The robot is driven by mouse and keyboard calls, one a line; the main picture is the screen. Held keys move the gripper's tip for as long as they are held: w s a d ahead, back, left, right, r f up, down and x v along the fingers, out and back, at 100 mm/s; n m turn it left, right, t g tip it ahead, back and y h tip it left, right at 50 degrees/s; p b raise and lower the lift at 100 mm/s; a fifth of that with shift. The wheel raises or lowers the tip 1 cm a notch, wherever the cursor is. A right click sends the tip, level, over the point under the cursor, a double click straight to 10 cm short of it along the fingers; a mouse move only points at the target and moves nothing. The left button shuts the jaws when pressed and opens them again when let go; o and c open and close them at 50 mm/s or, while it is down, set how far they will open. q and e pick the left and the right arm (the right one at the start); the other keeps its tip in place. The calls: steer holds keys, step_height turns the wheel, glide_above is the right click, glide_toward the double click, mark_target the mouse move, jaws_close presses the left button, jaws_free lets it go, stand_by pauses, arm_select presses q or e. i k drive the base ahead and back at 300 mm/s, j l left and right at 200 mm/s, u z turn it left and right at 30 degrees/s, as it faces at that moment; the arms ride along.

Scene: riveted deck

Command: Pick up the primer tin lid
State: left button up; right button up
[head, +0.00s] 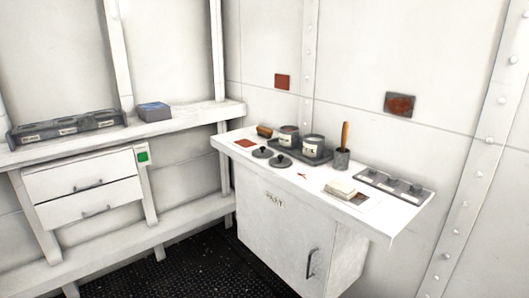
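Two dark round lids with knobs lie on the white cabinet top (375,219), one lid (262,153) farther left and another lid (280,161) just right of it and nearer. I cannot tell which is the primer tin lid. Behind them, two labelled tins, a left tin (289,137) and a right tin (313,146), stand in a dark tray (315,160). Their labels are too small to read. Neither of my grippers is in view.
A brush with an orange handle (345,135) stands in a dark cup (342,159). Right of it are a stack of pale pads (340,189) and a dark strip with knobs (394,185). A shelf (175,126) with a blue-topped box (154,112) runs left. Dark floor lies in front.

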mark_target(262, 152)
steer(key=z, duration=0.25)
steer(key=i+j+z, duration=0.2)
steer(key=z, duration=0.2)
steer(key=i+j+z, duration=0.2)
steer(key=z, duration=0.2)
steer(key=i+j+z, duration=0.1)
steer(key=j, duration=0.3)
steer(key=i+j+z, duration=0.15)
steer(key=j, duration=0.3)
